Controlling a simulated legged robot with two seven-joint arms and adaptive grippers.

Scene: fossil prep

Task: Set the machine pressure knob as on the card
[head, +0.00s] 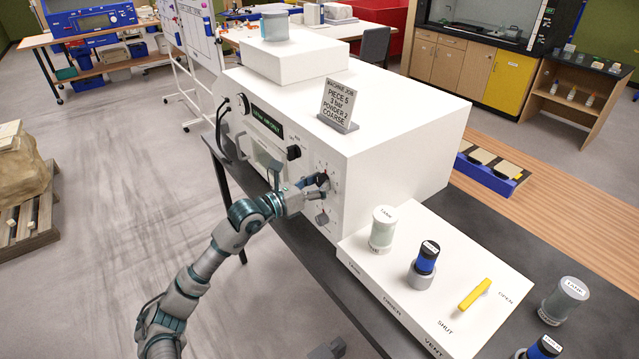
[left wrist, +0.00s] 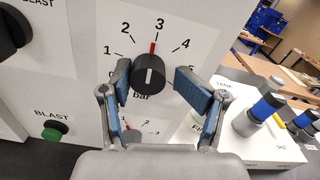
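The job card (head: 339,101) stands on top of the white machine (head: 400,130) and reads piece 5, 3 bar, powder 2, coarse. The black pressure knob (left wrist: 150,76), marked bar, is on the machine's front panel in the left wrist view. Its red pointer is at the 3 on the scale. My left gripper (left wrist: 151,80) has one finger on each side of the knob, with a narrow gap visible at the right finger. In the head view the left gripper (head: 318,183) is at the panel and hides most of the knob.
A second dial (left wrist: 132,135) lies below, partly hidden by my gripper. A green blast button (left wrist: 53,132) is at lower left. A white station (head: 440,275) with jars and a yellow lever (head: 474,293) stands right of the machine on the dark table.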

